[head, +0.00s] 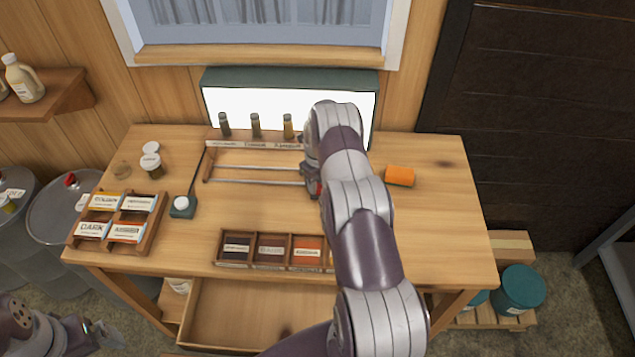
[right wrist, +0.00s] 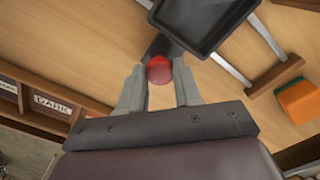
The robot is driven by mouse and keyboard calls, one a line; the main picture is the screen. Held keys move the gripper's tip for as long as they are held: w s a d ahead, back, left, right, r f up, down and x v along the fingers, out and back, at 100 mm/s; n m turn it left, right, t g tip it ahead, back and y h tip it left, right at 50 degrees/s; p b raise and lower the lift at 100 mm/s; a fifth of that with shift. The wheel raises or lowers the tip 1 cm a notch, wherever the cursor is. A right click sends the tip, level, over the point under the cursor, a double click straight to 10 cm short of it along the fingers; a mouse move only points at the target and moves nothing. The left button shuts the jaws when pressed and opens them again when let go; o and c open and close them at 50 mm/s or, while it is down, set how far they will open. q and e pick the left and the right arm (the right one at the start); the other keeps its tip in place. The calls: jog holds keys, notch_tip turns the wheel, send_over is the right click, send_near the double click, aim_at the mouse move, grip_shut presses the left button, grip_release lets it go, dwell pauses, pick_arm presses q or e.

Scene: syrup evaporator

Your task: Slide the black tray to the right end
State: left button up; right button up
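The black tray (right wrist: 205,22) shows at the top of the right wrist view, resting over metal rails. The end bar (right wrist: 275,75) of the rail frame lies to its right, with a gap between. In the head view my right arm hides the tray. The tray has a dark handle with a red knob (right wrist: 159,70); a bit of red also shows beside my gripper in the head view. My right gripper (right wrist: 160,76) has a finger on each side of the knob and appears shut on it. My left gripper (head: 105,336) is low at the left, away from the table, its fingers unclear.
Rails (head: 255,176) run left of my right arm below a strip with several small bottles (head: 256,126). An orange sponge (head: 400,176) lies to the right. A labelled wooden box (head: 270,250) sits at the table's front, above an open drawer (head: 240,312).

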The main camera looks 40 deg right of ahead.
grip_shut()
jog(key=s+d+b, duration=0.2)
jog(key=s+d, duration=0.1)
jog(key=s+d+b, duration=0.2)
jog(key=s+d, duration=0.1)
jog(key=d, duration=0.1)
jog(key=shift+s+d+f, duration=0.1)
jog(key=shift+s+d, duration=0.1)
jog(key=shift+d, duration=0.05)
jog(key=shift+s+d, duration=0.15)
jog(key=shift+d, duration=0.05)
jog(key=o, duration=0.7)
grip_release()
jog(key=shift+o, duration=1.4)
jog(key=shift+d, duration=0.1)
jog(key=shift+s, duration=0.15)
